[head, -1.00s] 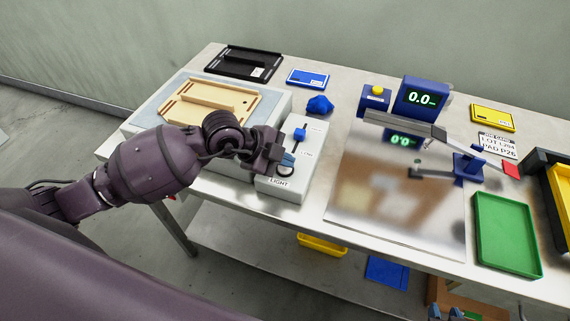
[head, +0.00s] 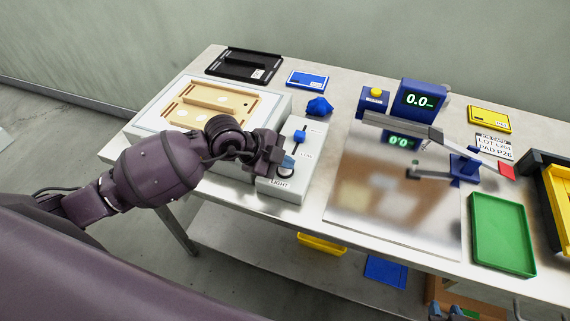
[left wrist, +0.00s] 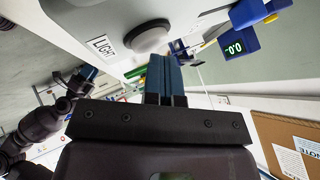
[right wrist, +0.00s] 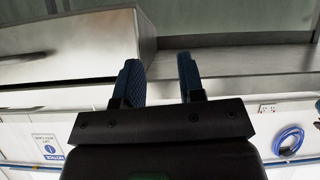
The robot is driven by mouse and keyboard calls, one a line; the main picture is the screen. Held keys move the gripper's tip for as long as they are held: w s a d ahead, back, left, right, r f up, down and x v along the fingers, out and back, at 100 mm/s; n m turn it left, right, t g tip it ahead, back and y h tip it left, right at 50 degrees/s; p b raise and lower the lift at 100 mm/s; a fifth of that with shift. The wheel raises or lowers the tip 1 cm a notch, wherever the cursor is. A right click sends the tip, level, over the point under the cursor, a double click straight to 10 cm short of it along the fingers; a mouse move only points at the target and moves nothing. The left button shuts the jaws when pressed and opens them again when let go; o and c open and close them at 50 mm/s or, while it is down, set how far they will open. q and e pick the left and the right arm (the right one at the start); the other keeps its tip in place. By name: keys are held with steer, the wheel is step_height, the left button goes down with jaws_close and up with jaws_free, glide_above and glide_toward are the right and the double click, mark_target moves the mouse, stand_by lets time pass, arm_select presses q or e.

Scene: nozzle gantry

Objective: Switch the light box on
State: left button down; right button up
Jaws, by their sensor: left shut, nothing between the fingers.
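The light box (head: 139,122) stands at the left of the bench under a tan jig (head: 240,97). Its top is bright white and light shows through the jig's openings. A pale control box (head: 292,191) beside it carries a LIGHT label (head: 281,184) and a round grey button (head: 286,173), also in the left wrist view (left wrist: 149,36). My left gripper (head: 288,162) is shut and empty, its fingertips right at the button; I cannot tell if they touch. My right gripper (right wrist: 160,80) is open and empty, low in front of the bench.
A blue slider knob (head: 300,137) stands on the control box. A blue lump (head: 319,106) lies behind it. To the right are a shiny plate (head: 350,217), a blue device with a 0.0 display (head: 419,99) and a green tray (head: 502,236).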

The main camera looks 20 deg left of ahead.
steer(key=shift+w+r, duration=0.3)
steer(key=shift+r, duration=0.05)
steer(key=shift+w, duration=0.1)
